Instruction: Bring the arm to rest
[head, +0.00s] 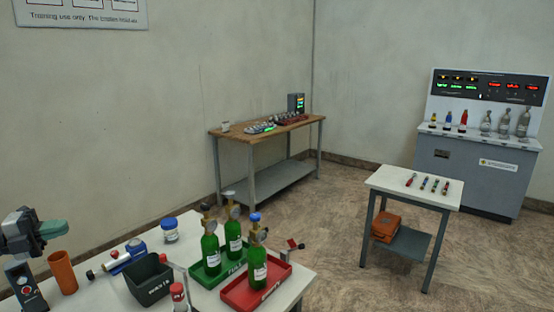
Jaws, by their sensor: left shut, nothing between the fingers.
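My left gripper (30,240) is at the far left edge of the head view, dark grey and shut, with nothing seen held in it. It is above the left end of the white table (100,290), apart from the green cylinders. A teal-green piece (53,229) shows right at its tip; I cannot tell whether they touch. My right gripper is not in view.
On the table stand an orange tube (62,272), a dark bin (150,279), a green tray (211,279) and a red tray (283,285) with green cylinders. A wooden bench (235,132), small white table (388,181) and grey console (465,172) stand beyond open floor.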

